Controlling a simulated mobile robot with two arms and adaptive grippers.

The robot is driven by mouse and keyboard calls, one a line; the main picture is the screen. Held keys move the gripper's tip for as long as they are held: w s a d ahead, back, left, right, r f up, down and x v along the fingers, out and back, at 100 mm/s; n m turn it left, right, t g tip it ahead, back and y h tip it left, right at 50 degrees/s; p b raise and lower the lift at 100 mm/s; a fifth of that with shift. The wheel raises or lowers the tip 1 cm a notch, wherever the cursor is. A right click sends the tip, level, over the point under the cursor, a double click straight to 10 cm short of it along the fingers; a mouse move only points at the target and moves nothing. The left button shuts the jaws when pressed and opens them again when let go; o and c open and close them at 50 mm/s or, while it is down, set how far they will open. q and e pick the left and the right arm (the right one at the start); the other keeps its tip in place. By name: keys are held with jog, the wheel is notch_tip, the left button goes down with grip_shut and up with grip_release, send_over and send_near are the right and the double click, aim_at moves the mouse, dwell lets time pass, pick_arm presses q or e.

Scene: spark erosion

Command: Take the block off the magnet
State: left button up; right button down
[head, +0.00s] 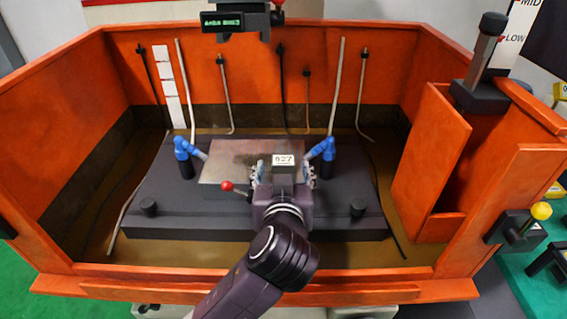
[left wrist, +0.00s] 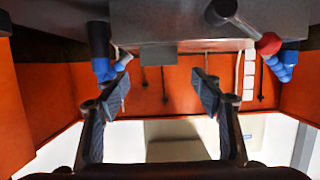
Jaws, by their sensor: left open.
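The small dark block (head: 283,160), with a white numbered label, appears on the grey magnet plate (head: 225,166). It also shows as a grey block (left wrist: 158,54) in the left wrist view, where the picture is upside down. My left gripper (head: 283,176) is open, with one finger on each side of the block in the head view. In the left wrist view its fingertips (left wrist: 160,72) are spread wide, with clear space between each finger and the block. A lever with a red ball (head: 227,186) sticks out at the magnet's front left. My right gripper is not in view.
Two blue nozzles (head: 183,150) (head: 328,150) flank the plate on the dark bed (head: 150,225). Orange tank walls (head: 300,70) enclose it, with thin hoses at the back. A machine head with a display (head: 222,21) hangs above. An orange bin-like partition (head: 432,150) stands at right.

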aim_at(284, 157)
pick_arm(q)
jog(key=x, duration=0.1)
jog(key=p+x, duration=0.1)
jog(key=x, duration=0.3)
jog(key=shift+f+p, duration=0.25)
jog(key=shift+p, duration=0.05)
jog(key=shift+s, duration=0.1)
jog(key=shift+c, duration=0.3)
jog(key=c, duration=1.5)
jog(key=shift+r, duration=0.1)
grip_shut()
jog(key=shift+r, duration=0.1)
